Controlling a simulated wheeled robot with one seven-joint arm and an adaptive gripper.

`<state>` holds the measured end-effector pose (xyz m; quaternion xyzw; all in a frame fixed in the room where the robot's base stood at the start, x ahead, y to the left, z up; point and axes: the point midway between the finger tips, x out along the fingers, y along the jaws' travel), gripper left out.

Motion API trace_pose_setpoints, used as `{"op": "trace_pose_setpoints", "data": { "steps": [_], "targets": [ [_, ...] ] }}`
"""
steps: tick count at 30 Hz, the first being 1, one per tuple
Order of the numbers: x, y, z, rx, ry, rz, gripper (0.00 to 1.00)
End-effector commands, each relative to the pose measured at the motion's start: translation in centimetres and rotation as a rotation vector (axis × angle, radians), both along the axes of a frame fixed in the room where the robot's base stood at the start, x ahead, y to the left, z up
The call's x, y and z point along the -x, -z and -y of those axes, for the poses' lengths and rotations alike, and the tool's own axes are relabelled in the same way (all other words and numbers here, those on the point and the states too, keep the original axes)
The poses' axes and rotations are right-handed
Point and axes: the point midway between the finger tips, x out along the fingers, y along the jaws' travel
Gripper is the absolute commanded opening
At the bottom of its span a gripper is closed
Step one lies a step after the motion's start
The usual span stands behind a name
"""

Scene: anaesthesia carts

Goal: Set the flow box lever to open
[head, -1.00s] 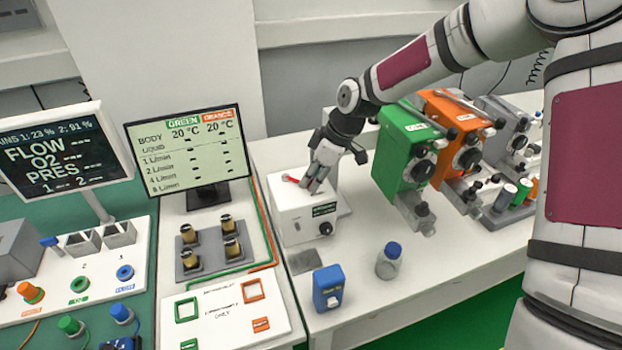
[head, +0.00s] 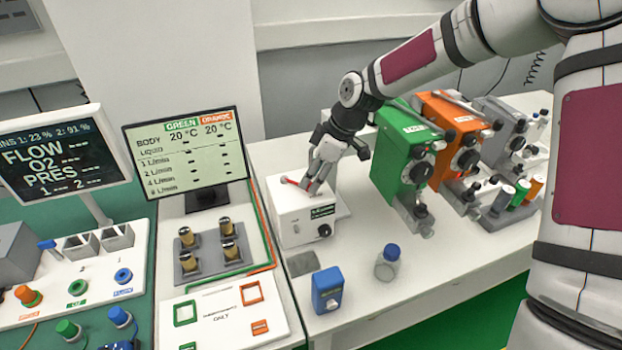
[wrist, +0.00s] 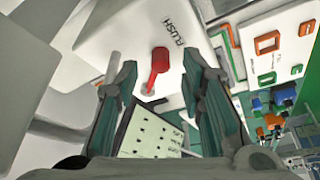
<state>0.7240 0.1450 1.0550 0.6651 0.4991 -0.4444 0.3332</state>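The flow box (head: 287,228) is a white box on the bench, with a dark label and a black knob on its front. Its red lever (head: 291,180) lies on the top, pointing left in the head view. In the wrist view the red lever (wrist: 158,66) shows ahead between the fingers, beside the word FLUSH. My gripper (head: 313,188) is over the box top, just right of the lever's red end. In the wrist view its fingers (wrist: 160,62) are apart with nothing clamped. Whether a finger touches the lever I cannot tell. The fingers hide part of the lever in the head view.
A green vaporizer (head: 402,165) and an orange one (head: 452,135) stand right of the box, close to my arm. A blue-capped bottle (head: 387,264) and a blue device (head: 327,291) stand in front. A monitor (head: 187,155) stands at left.

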Motion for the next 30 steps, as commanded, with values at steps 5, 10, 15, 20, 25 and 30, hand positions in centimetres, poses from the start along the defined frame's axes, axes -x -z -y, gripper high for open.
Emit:
{"op": "trace_pose_setpoints", "data": {
  "steps": [5, 10, 15, 20, 25, 30],
  "targets": [
    [0.3, -3.5, 1.5, 0.001, 0.004, 0.004, 0.36],
    [0.7, -6.5, 2.7, 0.002, 0.002, 0.004, 0.36],
    [0.9, -8.6, 3.4, 0.001, 0.001, 0.003, 0.36],
    [1.1, -9.4, 3.7, 0.001, 0.0, 0.002, 0.36],
    [1.1, -9.5, 3.7, 0.0, -0.001, 0.001, 0.36],
    [1.1, -9.4, 3.6, 0.002, -0.005, 0.001, 0.18]
  ]
}}
